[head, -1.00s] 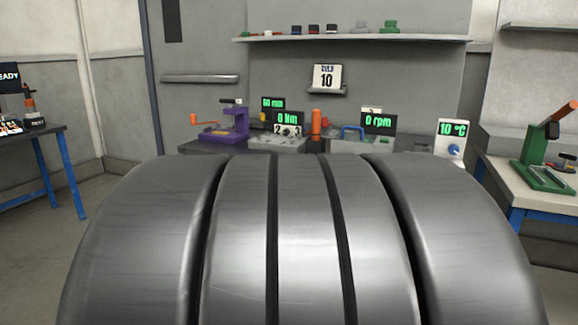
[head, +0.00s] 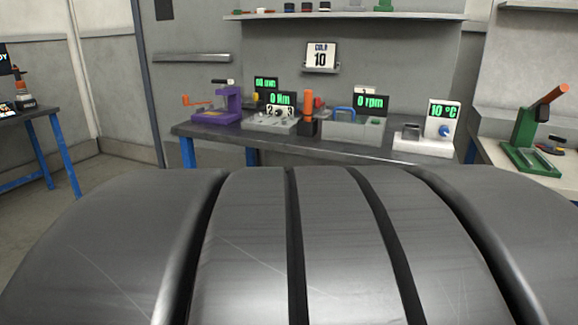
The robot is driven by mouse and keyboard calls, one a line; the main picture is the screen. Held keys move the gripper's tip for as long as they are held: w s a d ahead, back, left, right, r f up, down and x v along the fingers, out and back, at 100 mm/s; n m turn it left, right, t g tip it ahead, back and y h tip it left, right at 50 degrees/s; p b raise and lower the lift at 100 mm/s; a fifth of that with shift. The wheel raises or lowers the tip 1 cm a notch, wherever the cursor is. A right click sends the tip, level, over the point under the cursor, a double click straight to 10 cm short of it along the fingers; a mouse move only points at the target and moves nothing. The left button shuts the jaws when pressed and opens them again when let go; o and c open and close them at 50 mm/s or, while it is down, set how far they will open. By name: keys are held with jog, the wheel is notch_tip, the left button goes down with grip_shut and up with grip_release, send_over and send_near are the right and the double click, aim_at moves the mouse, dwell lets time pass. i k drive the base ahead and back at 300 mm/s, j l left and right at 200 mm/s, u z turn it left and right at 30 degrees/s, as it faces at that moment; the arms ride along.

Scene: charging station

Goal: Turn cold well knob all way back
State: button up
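The cold well (head: 424,146) is a pale unit at the right end of the dark bench in the head view. Its upright panel has a green display reading 10 °C. The blue knob (head: 445,131) sits on the panel below the display; its turn angle is too small to read. A card (head: 321,56) on the wall behind reads COLD 10. My gripper is not in view; a large grey ribbed part of my own body fills the lower half of the picture.
The dark bench (head: 360,152) also carries a purple press (head: 222,106), a unit reading 0 Nm (head: 272,119), an orange-handled tool (head: 308,112) and a unit reading 0 rpm (head: 357,122). A green press (head: 530,140) stands on the right table. A blue-legged table (head: 40,111) stands left.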

aim_at(443, 131)
jog(key=z, duration=1.05)
